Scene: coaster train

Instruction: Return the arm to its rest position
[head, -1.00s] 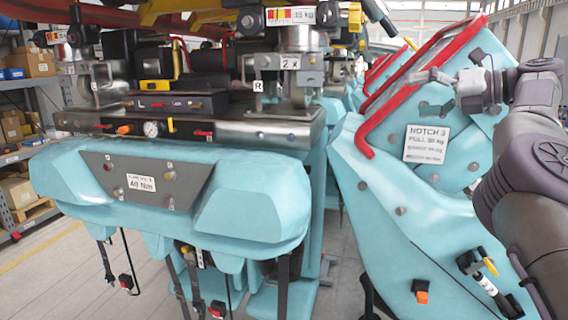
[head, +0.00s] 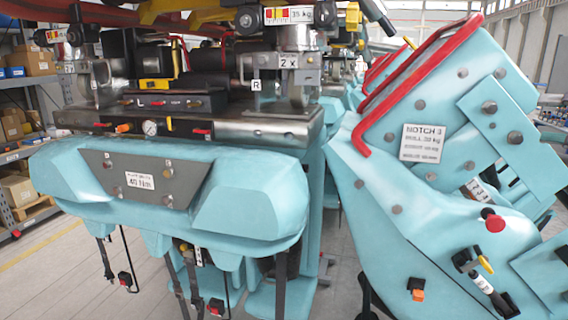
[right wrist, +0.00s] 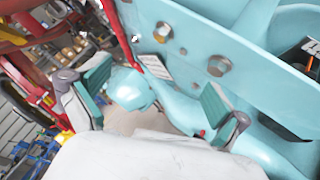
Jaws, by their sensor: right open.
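My right gripper (right wrist: 155,90) shows in the right wrist view. Its two green-padded fingers are wide apart with nothing held between them. Beyond them are turquoise coaster car panels, bolts, a red bar and a label, all apart from the fingers as far as I can tell. In the head view neither of my arms shows. The coaster car's tilted turquoise side (head: 400,190) stands on the right, with a red restraint bar (head: 415,75) and a "NOTCH 3" label (head: 422,143).
A turquoise car front (head: 250,205) with a "40 Nm" plate (head: 140,180) fills the left and middle of the head view. Dark straps (head: 128,265) hang below it. Shelves with boxes (head: 25,65) stand at the far left. A narrow floor gap (head: 345,270) separates the turquoise bodies.

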